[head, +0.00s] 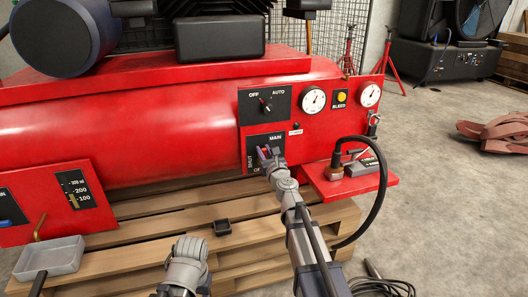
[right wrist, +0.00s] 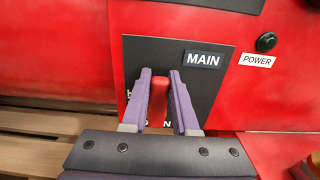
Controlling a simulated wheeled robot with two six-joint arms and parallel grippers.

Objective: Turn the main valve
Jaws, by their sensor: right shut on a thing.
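The main valve is a red lever handle (right wrist: 158,98) on a dark panel (right wrist: 210,92) marked MAIN, on the red tank's front. In the head view the panel (head: 276,139) shows SHUT at its left and a partly covered label below. My right gripper (right wrist: 160,98) is shut on the handle, one purple finger on each side. In the right wrist view the handle runs upright between the fingers; its near end is hidden. The right gripper (head: 267,154) also shows small in the head view. Of my left arm only a grey joint shows; its fingers are not visible.
Above the valve are an OFF/AUTO switch (head: 265,104) and gauges (head: 313,100). A red shelf (head: 375,184) with a black hose (head: 383,190) juts out at right.

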